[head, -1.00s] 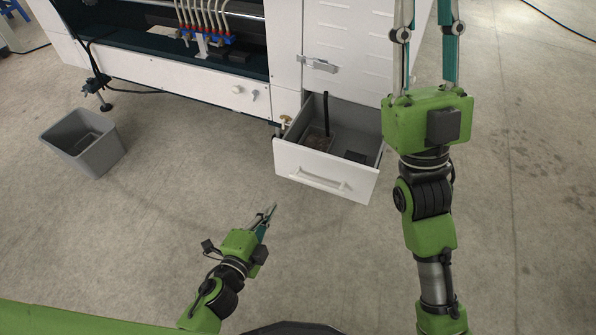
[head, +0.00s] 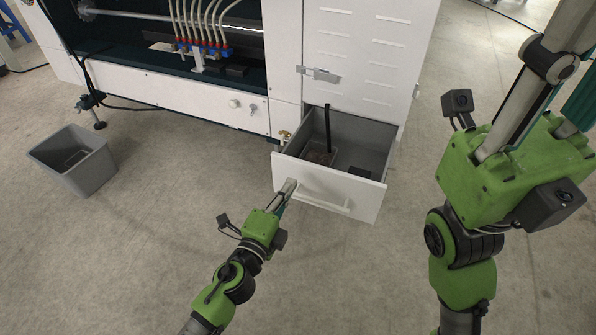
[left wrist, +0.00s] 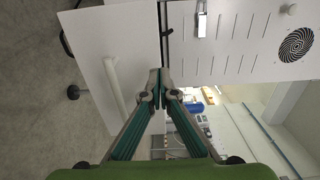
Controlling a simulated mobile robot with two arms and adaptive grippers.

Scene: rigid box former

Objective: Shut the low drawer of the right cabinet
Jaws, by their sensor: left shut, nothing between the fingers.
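The low drawer (head: 366,197) of the right cabinet is pulled out. Its white front has a bar handle (head: 322,198), and its grey inside shows from above. My left gripper (head: 289,188) is shut and empty, its tips at the left part of the drawer front, beside the handle. I cannot tell whether they touch. In the left wrist view the shut fingertips (left wrist: 157,78) show in front of the drawer front (left wrist: 98,42) and its handle (left wrist: 116,85). My right gripper (head: 570,80) is at the right; its fingers stand apart and the tips are out of frame.
The cabinet (head: 365,60) has a latch (head: 318,74) above the drawer. The drawer holds a small container (head: 320,156) and a dark upright bar (head: 327,125). A grey bin (head: 75,160) stands at the left. The floor before the drawer is clear.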

